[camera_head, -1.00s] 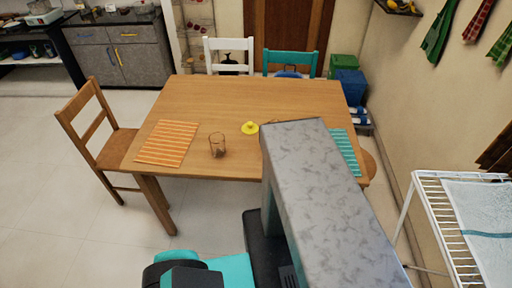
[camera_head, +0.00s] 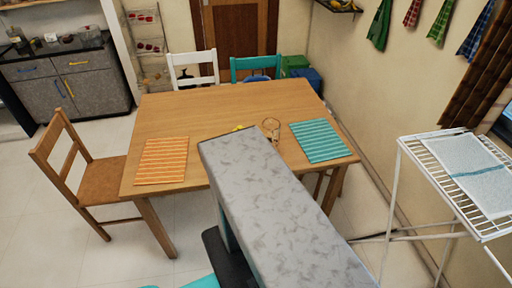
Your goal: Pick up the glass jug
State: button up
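A small clear glass vessel with a brownish tint (camera_head: 271,130) stands on the wooden table (camera_head: 180,108), just right of the grey marbled block. It looks like the glass jug, but it is too small to be sure. A small yellow thing (camera_head: 238,128) shows beside the block's far end, partly hidden. The spot where another glass vessel stood earlier, right of the orange mat, is covered by the block. My gripper is not in view.
An orange striped mat (camera_head: 162,161) and a teal striped mat (camera_head: 320,141) lie on the table. Chairs stand left (camera_head: 90,170) and behind. A white drying rack (camera_head: 420,150) is at right. The table's far half is clear.

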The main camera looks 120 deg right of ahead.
aim_at(271, 126)
jog(key=i, duration=0.85)
jog(key=u, duration=0.2)
jog(key=k, duration=0.2)
jog(key=z, duration=2.9)
jog(key=i, duration=0.4)
jog(key=z, duration=0.1)
